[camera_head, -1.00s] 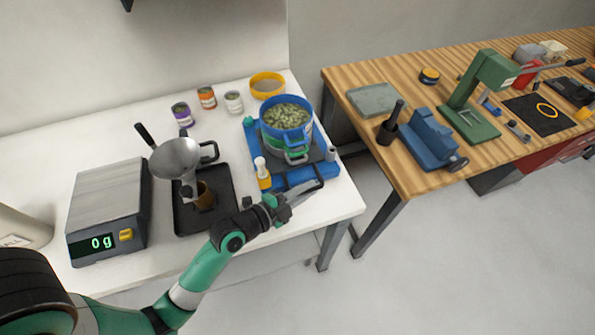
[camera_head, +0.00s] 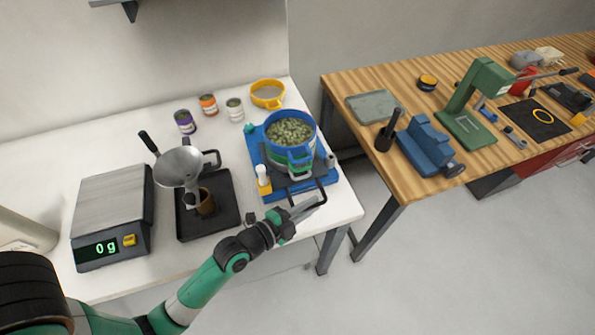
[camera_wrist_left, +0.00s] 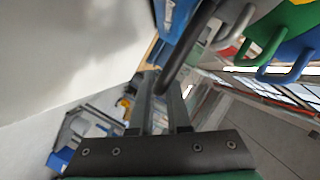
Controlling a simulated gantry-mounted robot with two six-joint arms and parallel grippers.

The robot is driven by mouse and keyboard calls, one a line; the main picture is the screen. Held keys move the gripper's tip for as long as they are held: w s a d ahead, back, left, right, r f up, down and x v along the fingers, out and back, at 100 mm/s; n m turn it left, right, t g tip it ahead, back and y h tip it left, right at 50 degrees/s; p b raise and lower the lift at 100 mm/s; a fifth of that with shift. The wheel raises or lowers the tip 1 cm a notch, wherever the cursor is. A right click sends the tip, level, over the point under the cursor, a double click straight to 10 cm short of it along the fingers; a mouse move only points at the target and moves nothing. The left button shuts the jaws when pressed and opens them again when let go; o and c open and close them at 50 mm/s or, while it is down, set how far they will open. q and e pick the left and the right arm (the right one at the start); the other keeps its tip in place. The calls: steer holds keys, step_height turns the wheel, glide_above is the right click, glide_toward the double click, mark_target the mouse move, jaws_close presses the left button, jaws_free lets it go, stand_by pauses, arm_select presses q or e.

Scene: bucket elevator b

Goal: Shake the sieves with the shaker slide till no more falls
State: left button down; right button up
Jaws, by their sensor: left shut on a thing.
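A stack of round sieves, with a blue top sieve (camera_head: 265,143) and a green one (camera_head: 300,165) under it, stands on the dark sliding plate (camera_head: 310,183) of the shaker. The top sieve holds many pale green pieces. The shaker has a blue base (camera_head: 256,158). Its black bar handle (camera_head: 325,193) sticks out at the front. My left gripper (camera_head: 308,209) is shut on this handle. In the left wrist view the dark handle (camera_wrist_left: 190,48) runs by the fingertips (camera_wrist_left: 166,85). The lower sieves' contents are hidden. My right gripper is out of view.
A yellow-rimmed sieve (camera_head: 267,94) and several small cans stand behind.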

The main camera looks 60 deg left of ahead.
arm_select(q)
steer(key=shift+a+f+b, duration=0.15)
steer(key=shift+a+b, duration=0.1)
steer(key=shift+b, duration=0.1)
steer(key=a+b, duration=0.2)
steer(key=a, duration=0.1)
steer(key=shift+w, duration=0.35)
steer(key=shift+w+a+b, duration=0.15)
steer(key=shift+a+b, duration=0.15)
steer(key=shift+a, duration=0.15)
steer(key=shift+c, duration=1)
jaws_free()
steer(key=shift+r, duration=0.2)
steer(key=v, duration=0.7)
